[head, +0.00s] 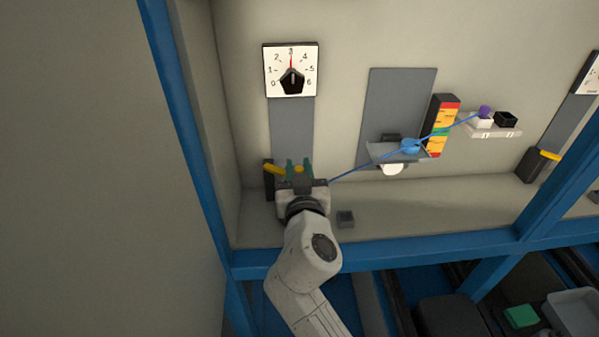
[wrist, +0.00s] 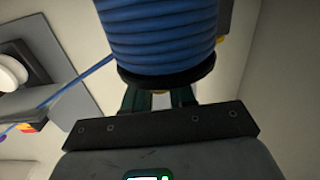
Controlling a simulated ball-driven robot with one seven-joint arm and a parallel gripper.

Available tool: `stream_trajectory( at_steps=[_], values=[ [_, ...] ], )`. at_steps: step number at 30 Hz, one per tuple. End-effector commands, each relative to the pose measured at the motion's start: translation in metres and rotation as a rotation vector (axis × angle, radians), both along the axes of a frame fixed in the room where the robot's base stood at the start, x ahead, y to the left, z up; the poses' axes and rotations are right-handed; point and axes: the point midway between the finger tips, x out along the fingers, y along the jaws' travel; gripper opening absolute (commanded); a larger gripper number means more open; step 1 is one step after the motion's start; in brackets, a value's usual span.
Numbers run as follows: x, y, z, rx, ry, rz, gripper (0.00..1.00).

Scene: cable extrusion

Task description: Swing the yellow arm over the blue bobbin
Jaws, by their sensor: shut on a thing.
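The blue bobbin (wrist: 157,35), wound with blue cable and ending in a black flange, fills the top middle of the wrist view. My gripper hides it in the head view. The yellow arm (head: 273,168) sticks out to the left of my gripper (head: 298,167) below the dial. A yellow part also shows between my green fingers, which are shut on it. In the wrist view a bit of yellow (wrist: 220,40) shows at the bobbin's right edge. My fingers are partly hidden behind the flange there, so the exact grip is unclear.
The blue cable (head: 350,172) runs up right past a blue wheel (head: 410,146) to a purple piece (head: 485,111) on a white shelf. A dial (head: 291,70) is above. A small dark block (head: 345,219) lies right of my gripper. Blue frame bars edge the bay. Another yellow arm (head: 547,154) is far right.

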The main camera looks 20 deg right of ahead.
Motion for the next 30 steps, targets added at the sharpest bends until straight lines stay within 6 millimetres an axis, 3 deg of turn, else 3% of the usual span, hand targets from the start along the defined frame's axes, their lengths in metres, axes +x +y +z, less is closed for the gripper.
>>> stream_trajectory(
  at_steps=[13, 26, 27, 30],
  values=[
    [-0.007, 0.015, 0.004, 0.0, -0.019, -0.2, 0.0],
    [-0.01, 0.017, 0.01, 0.0, -0.022, -0.23, 0.0],
    [-0.01, 0.017, 0.01, -0.001, -0.023, -0.23, 0.27],
    [-0.01, 0.017, 0.01, 0.0, -0.022, -0.23, 0.36]
  ],
)
